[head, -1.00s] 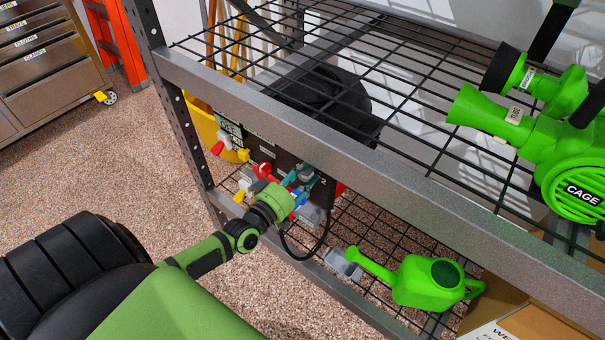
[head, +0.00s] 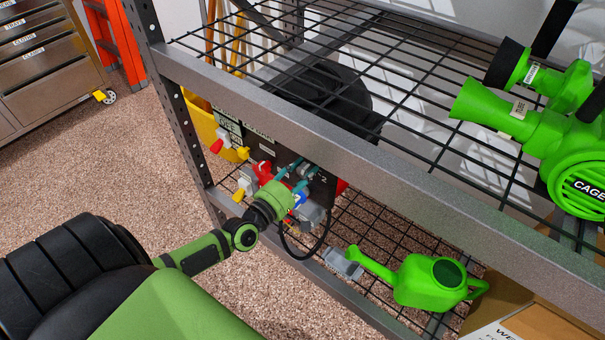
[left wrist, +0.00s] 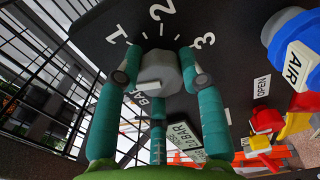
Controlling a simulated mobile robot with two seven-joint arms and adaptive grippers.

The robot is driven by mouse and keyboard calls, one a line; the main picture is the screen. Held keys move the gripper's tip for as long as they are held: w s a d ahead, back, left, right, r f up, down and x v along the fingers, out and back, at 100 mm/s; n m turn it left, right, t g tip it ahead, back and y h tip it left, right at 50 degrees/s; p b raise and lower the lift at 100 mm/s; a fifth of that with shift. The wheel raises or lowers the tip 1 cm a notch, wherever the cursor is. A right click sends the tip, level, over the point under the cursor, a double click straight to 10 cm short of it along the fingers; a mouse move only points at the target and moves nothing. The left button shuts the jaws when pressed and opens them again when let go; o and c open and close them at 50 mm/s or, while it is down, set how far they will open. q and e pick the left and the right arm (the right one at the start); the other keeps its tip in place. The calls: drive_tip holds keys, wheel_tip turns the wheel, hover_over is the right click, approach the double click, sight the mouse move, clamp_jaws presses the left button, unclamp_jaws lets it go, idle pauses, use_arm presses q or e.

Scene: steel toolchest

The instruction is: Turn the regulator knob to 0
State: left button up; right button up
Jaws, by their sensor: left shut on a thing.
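The regulator knob (left wrist: 158,74) is a grey cylinder on a dark panel (left wrist: 225,45) with the numerals 1, 2 and 3 around it. My left gripper (left wrist: 157,78) has teal fingers placed around the knob, one on each side and one below in the left wrist view. It is shut on the knob. The knob's pointer is not clear to me. In the head view my left gripper (head: 297,173) reaches the panel under the upper shelf, and its fingers mostly hide the knob. My right gripper is not in view.
The steel shelf beam (head: 330,150) runs just above my left gripper. A blue AIR fitting (left wrist: 297,52) and red and yellow parts (left wrist: 263,125) sit beside the knob. A black hose (head: 290,247) hangs below, and a green watering can (head: 430,283) stands to the right.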

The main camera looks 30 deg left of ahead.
use_arm(q)
drive_tip(key=shift+s+d+f+n+b, duration=0.1)
drive_tip(key=shift+n+b, duration=0.05)
drive_tip(key=shift+n, duration=0.5)
drive_tip(key=shift+d+f+n+b, duration=0.1)
drive_tip(key=shift+n+b, duration=0.05)
drive_tip(key=shift+n, duration=0.5)
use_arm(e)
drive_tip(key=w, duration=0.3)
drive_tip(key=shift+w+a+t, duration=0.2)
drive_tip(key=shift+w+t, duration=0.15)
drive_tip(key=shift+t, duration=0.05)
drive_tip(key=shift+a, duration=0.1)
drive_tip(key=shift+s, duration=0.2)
use_arm(q)
drive_tip(key=o, duration=1.1)
drive_tip(key=shift+r, duration=0.1)
drive_tip(key=shift+o, duration=0.2)
drive_tip(key=shift+a, duration=0.1)
drive_tip(key=s, duration=1.2)
drive_tip(key=shift+a, duration=0.4)
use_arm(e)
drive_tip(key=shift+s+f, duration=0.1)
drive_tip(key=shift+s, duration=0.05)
use_arm(q)
drive_tip(key=shift+w, duration=0.1)
